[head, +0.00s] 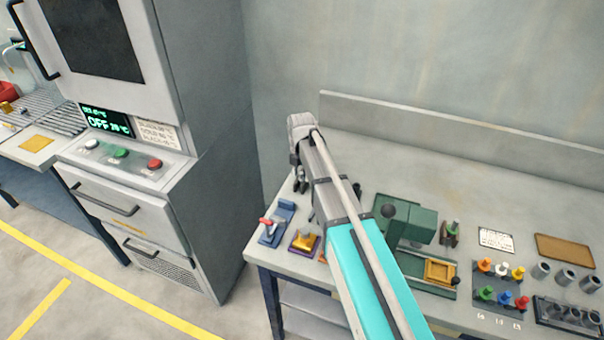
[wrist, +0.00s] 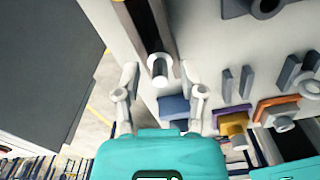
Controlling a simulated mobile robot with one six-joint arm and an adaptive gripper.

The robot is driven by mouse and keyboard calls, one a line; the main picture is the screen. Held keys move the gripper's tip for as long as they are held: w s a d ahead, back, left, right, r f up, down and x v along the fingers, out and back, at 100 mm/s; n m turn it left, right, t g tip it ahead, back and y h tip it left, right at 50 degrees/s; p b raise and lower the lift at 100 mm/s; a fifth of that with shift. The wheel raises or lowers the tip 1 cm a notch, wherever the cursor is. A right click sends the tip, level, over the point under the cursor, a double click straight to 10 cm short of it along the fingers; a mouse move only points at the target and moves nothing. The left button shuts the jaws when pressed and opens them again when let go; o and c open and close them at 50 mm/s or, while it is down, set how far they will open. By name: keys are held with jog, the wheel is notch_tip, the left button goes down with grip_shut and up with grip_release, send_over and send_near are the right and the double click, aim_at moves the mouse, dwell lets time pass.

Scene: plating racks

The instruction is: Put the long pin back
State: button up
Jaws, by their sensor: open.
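My gripper (head: 300,180) is open above the left end of the bench, close to the tall grey cabinet. In the wrist view its two fingers (wrist: 160,72) stand apart. A pale, round-ended cylinder (wrist: 159,66) shows between the fingertips, in line with a dark brown bar (wrist: 150,22). I cannot tell whether this cylinder is the long pin, or how far it is from the fingers. No finger is seen touching it. No other thing is clearly the long pin in the head view, where my arm hides part of the bench.
A blue fixture with a red handle (head: 269,228) and a yellow-and-purple fixture (head: 304,240) stand at the front left. A green press (head: 412,225), a board of coloured knobs (head: 503,288) and grey cylinders (head: 565,278) stand farther right. The cabinet (head: 215,120) closes the left side. The bench's back is mostly clear.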

aim_at(301, 173)
jog(key=shift+r, duration=0.15)
notch_tip(301, 173, up, 12)
jog(key=p, duration=1.2)
jog(key=shift+r+p, duration=0.15)
jog(key=shift+p, duration=0.15)
jog(key=shift+s, duration=0.1)
dwell(1.5)
